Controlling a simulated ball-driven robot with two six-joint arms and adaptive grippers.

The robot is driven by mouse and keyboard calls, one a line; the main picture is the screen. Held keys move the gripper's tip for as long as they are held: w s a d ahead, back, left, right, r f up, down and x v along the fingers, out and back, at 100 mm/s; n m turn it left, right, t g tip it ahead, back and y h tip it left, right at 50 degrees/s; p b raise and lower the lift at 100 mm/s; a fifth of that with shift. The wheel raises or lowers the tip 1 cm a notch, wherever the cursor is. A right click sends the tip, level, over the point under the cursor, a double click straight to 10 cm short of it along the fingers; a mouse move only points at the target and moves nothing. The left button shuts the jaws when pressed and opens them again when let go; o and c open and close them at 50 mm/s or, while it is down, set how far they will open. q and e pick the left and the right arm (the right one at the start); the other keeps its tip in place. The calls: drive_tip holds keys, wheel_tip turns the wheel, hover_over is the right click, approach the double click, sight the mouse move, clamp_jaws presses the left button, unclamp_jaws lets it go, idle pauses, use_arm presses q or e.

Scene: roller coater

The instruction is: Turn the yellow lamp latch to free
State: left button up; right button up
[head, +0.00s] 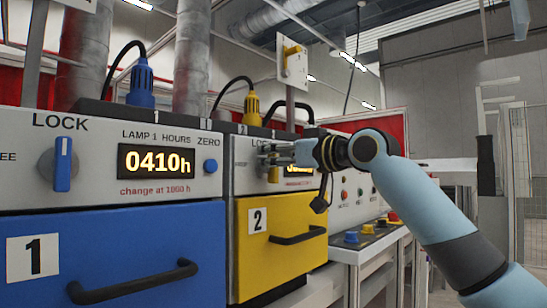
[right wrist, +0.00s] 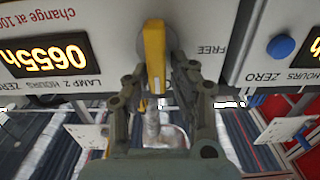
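The yellow lamp latch (right wrist: 154,55) is a bar on a round grey knob. It stands upright in the right wrist view, which shows the panel upside down, with the word FREE to the right. In the head view its lower end (head: 274,174) peeks out below my right gripper (head: 277,153), pointing down. In the wrist view my right gripper (right wrist: 160,72) is at the panel, its fingers on either side of the latch. The fingers look open, with narrow gaps beside the bar; contact is not clear. My left gripper is not in view.
A yellow drawer (head: 283,235) marked 2 is below the latch. A lamp 2 hours display (right wrist: 50,53) and a blue zero button (right wrist: 281,46) flank the yellow latch.

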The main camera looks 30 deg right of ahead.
clamp_jaws()
drive_tip(key=shift+n, duration=0.3)
drive_tip(key=shift+s+a+r+n+p, duration=0.1)
drive_tip(key=shift+a+n+p, duration=0.15)
drive_tip(key=shift+n, duration=0.75)
drive_tip(key=n, duration=0.2)
drive_tip(key=shift+s+a+n, duration=0.1)
drive_tip(key=shift+a+n, duration=0.1)
drive_tip(key=shift+n, duration=0.2)
drive_tip(key=n, duration=0.4)
drive_tip(key=a+f+n+b, duration=0.1)
drive_tip(key=n, duration=0.2)
drive_tip(key=shift+s, duration=0.2)
drive_tip(key=n+b, duration=0.1)
drive_tip(key=n, duration=0.1)
drive_tip(key=f+n, duration=0.1)
drive_tip(key=n, duration=0.2)
drive_tip(key=shift+a+n+b, duration=0.1)
drive_tip(key=shift+n+b, duration=0.2)
drive_tip(key=shift+b, duration=0.05)
